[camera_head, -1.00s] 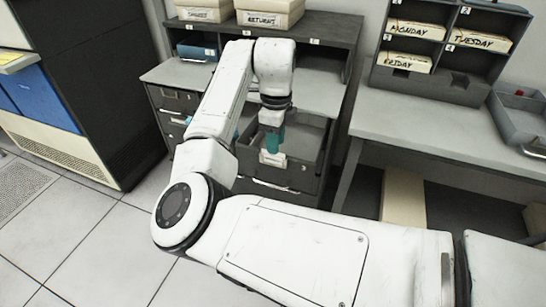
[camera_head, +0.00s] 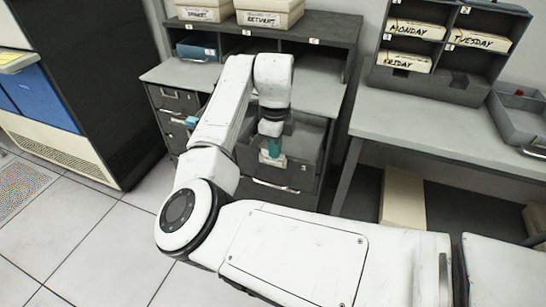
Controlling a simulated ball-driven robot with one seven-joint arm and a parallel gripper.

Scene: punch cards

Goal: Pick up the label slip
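My gripper (camera_head: 274,147), with teal fingers, points down into the open drawer (camera_head: 318,150) of the grey cabinet. A small pale piece (camera_head: 267,158) shows right at the fingertips, low against the drawer's front. It may be the label slip, but it is too small to be sure. I cannot tell whether the fingers touch it or hold it, or whether they are open or shut. My arm covers the left part of the drawer.
A closed drawer (camera_head: 178,98) and a light blue item (camera_head: 192,121) are left of my arm. Labelled boxes (camera_head: 268,16) stand on the shelf above. A grey desk (camera_head: 430,128) with a card rack (camera_head: 460,88) and a tray (camera_head: 515,125) is at right. Floor at lower left is clear.

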